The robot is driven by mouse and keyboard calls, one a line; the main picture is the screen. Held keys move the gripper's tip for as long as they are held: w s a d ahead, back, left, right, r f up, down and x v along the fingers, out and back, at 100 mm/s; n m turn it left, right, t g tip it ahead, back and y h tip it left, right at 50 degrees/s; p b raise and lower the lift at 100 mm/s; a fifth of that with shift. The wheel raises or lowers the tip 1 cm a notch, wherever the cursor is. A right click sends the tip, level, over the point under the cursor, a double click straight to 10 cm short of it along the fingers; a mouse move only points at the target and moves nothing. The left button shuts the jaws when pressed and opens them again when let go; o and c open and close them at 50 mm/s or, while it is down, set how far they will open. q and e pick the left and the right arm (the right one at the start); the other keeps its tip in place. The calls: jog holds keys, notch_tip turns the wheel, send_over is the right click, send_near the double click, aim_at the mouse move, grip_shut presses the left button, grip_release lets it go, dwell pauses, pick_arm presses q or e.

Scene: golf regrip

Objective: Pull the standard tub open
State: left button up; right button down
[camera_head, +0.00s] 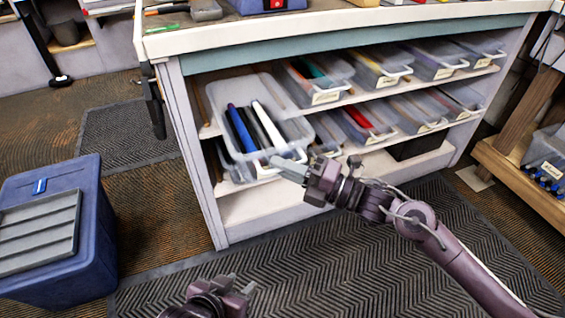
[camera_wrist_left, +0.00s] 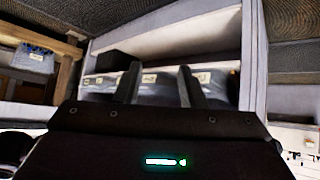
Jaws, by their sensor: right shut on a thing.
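The pulled-out clear tub (camera_head: 262,120) sticks out from the left end of the shelves under the bench in the head view. Blue, black and white grips lie in it. My right gripper (camera_head: 290,168) is at the tub's front edge, shut on its rim or handle; the fingers hide the exact contact. My left gripper (camera_head: 240,290) is low in front of the shelves, apart from the tub. Its two fingers stand apart with nothing between them, as the left wrist view (camera_wrist_left: 160,85) also shows.
Several other clear tubs (camera_head: 375,70) with labels fill the two shelves. A blue bin (camera_head: 60,235) with a grey ribbed panel stands at left. A wooden shelf unit (camera_head: 515,150) stands at right. Dark ribbed mat (camera_head: 350,260) covers the floor in front.

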jog(key=c, duration=1.5)
grip_release()
